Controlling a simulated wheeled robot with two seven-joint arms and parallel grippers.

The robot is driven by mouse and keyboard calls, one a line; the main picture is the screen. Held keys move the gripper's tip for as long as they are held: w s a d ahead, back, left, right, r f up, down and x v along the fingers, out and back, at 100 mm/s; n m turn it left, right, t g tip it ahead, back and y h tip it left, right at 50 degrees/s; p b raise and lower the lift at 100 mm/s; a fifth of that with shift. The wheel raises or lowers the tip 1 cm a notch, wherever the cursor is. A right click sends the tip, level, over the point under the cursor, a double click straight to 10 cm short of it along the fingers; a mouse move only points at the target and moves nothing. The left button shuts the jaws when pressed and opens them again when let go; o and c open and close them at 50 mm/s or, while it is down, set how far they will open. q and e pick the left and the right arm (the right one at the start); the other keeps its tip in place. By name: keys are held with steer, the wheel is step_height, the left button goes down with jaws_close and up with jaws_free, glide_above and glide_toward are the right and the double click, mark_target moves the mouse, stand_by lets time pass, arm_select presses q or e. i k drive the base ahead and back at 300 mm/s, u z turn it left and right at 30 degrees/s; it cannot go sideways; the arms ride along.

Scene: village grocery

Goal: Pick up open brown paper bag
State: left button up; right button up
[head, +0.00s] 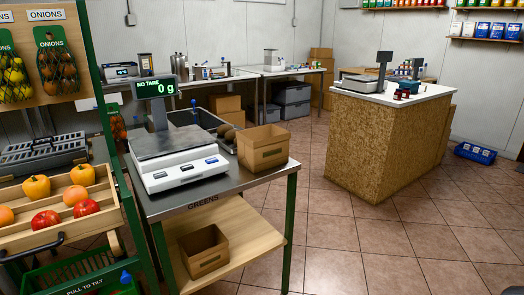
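An open-topped brown box-like container (263,148), which could be the paper bag, stands upright at the right end of the metal-topped table (225,192). A second open brown container (203,251) stands on the wooden shelf under that table. I cannot tell for sure from this view whether either is paper or cardboard. Neither of my grippers is in view, and nothing is seen touching either container.
A scale (178,160) reading 0 g fills the table's left part. A produce rack (60,215) with peppers and tomatoes stands at the left. A wood-chip-sided counter (385,150) stands at the right. Tiled floor (350,255) is clear between table and counter.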

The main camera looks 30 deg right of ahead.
mark_target(260, 148)
steer(key=k, duration=0.65)
steer(key=z, duration=0.95)
steer(key=i, duration=1.6)
steer(key=u, duration=0.5)
